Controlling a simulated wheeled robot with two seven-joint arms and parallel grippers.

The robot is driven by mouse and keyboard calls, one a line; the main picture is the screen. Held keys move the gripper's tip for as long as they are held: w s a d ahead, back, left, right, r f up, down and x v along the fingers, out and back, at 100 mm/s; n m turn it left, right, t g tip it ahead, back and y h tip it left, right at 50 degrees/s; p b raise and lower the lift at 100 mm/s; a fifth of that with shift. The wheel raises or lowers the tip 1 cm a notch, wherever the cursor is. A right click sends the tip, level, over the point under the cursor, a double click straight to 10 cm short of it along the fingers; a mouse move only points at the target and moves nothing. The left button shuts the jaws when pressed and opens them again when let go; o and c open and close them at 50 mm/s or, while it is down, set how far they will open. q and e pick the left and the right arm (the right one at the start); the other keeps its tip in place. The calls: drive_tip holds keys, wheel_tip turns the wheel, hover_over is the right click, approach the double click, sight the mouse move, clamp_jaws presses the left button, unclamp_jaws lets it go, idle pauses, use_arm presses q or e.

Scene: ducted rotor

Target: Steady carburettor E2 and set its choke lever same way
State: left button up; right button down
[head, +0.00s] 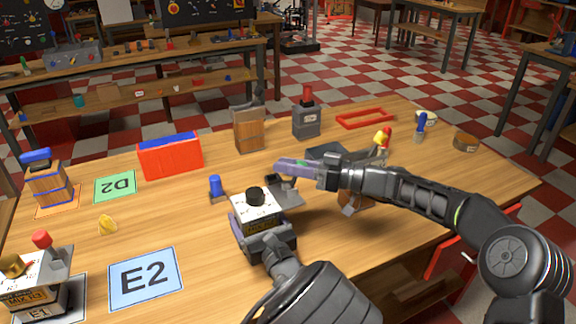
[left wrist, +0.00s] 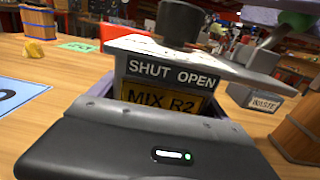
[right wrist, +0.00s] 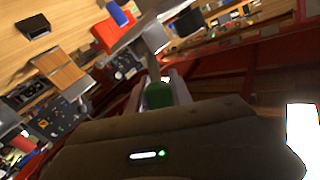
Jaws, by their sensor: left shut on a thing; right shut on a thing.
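The carburettor (head: 258,204) has a white top, a dark round cap and a plate reading SHUT OPEN over a yellow label MIX R2 (left wrist: 160,100). My left gripper (head: 262,238) is shut around its body, right of the blue E2 mat (head: 145,279). My right gripper (head: 294,167) is shut on the green knob (right wrist: 158,95) of its grey choke lever, which also shows in the left wrist view (left wrist: 270,38). The knob is hidden in the head view. The E1 carburettor (head: 35,280), with a red knob on its lever, stands at the far left.
A blue-knobbed piece (head: 215,188) stands just behind the carburettor. A yellow piece (head: 108,224) lies left. Bare table surrounds the E2 mat.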

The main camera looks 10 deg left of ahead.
drive_tip(key=shift+a, duration=0.1)
idle(0.8)
drive_tip(key=shift+s+a+n+h, duration=0.25)
drive_tip(key=shift+a+n+h, duration=0.1)
drive_tip(key=shift+n+h, duration=0.25)
drive_tip(key=shift+s+a+n+h, duration=0.3)
drive_tip(key=shift+n+h, duration=0.2)
drive_tip(key=shift+h, duration=0.2)
drive_tip(key=shift+s+a+f+n+h, duration=0.15)
drive_tip(key=shift+a+n+h, duration=0.15)
drive_tip(key=shift+h, duration=0.25)
drive_tip(key=shift+s+a+f+n+h, duration=0.2)
drive_tip(key=shift+n+h, duration=0.2)
drive_tip(key=shift+h, duration=0.15)
drive_tip(key=c, duration=1.1)
unclamp_jaws()
drive_tip(key=shift+c, duration=0.2)
drive_tip(key=shift+d+r, duration=0.1)
